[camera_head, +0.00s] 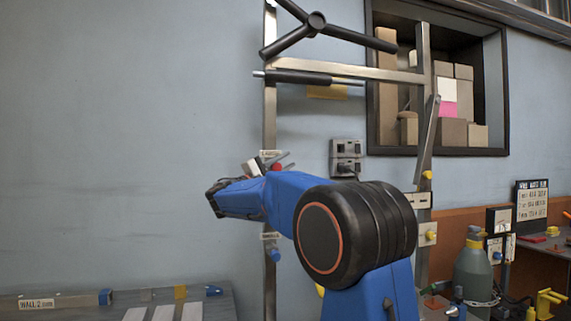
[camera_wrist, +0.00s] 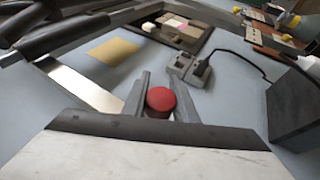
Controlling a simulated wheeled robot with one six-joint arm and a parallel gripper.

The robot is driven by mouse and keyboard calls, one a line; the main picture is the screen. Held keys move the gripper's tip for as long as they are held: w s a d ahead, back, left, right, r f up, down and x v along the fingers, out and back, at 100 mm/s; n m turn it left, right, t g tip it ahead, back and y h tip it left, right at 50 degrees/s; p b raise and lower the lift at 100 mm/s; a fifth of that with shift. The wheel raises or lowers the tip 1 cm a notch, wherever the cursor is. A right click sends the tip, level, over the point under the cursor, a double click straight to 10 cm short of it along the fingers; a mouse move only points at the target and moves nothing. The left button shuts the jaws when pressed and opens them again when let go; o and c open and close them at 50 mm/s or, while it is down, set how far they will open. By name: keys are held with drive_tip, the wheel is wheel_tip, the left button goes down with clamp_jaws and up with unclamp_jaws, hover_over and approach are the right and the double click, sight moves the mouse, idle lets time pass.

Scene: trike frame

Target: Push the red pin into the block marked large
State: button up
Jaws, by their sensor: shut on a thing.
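The red pin (camera_wrist: 161,99) has a round red head and sits between the two fingers of my gripper (camera_wrist: 160,108) in the wrist view. My gripper is shut on it. In the head view, a bit of red (camera_head: 277,167) shows just above my blue arm, near the upright metal post (camera_head: 270,110). A small white label (camera_head: 270,154) is on the post there, too small to read. The block behind the pin is hidden, so I cannot tell how deep the pin sits. A lower white label (camera_head: 271,236) with a blue pin (camera_head: 275,254) under it is on the same post.
Metal bars and a black three-armed handle (camera_head: 316,20) stand above my arm. A grey socket box (camera_head: 346,158) is on the wall to the right. A shelf with boxes (camera_head: 449,110) is set in the wall. A bench (camera_head: 215,300) stands at lower left. The left wall is clear.

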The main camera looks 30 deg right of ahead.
drive_tip(key=shift+w+d, duration=0.15)
drive_tip(key=shift+w, duration=0.45)
drive_tip(key=o, duration=1.1)
drive_tip(key=v, duration=1.7)
drive_tip(key=shift+a+f, duration=0.1)
drive_tip(key=shift+a, duration=0.1)
